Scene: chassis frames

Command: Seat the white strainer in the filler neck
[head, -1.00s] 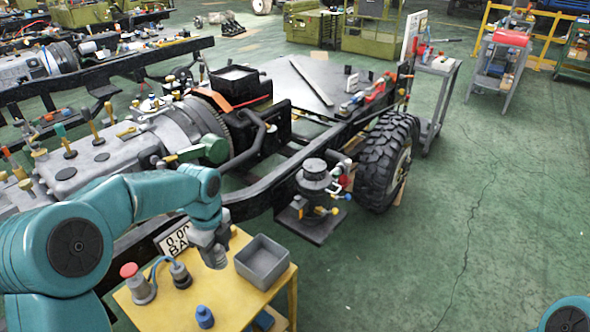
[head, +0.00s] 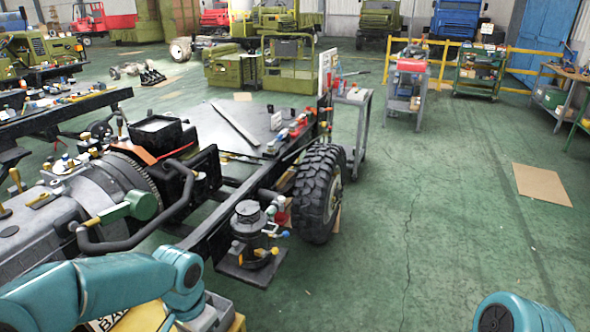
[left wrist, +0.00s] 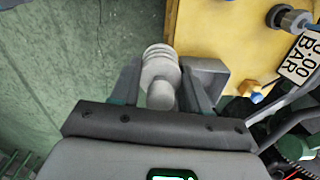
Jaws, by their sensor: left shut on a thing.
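The white strainer (left wrist: 160,68), a pale ribbed round piece, sits between the fingers of my left gripper (left wrist: 162,84) in the left wrist view. The gripper is shut on it, over the floor and the edge of a yellow table. In the head view my left gripper (head: 207,316) is at the bottom edge, and the strainer is not visible there. A dark round-topped canister (head: 249,224) stands upright on a plate beside the chassis rail, up and right of the gripper. I cannot tell for sure which part is the filler neck. My right gripper is out of view.
The yellow table (left wrist: 240,30) carries a grey bin (left wrist: 207,74) close to the strainer and a 0.00 BAR sign (left wrist: 302,58). The chassis rail (head: 215,218) and a big tyre (head: 316,194) flank the canister. Green floor (head: 400,240) to the right is open.

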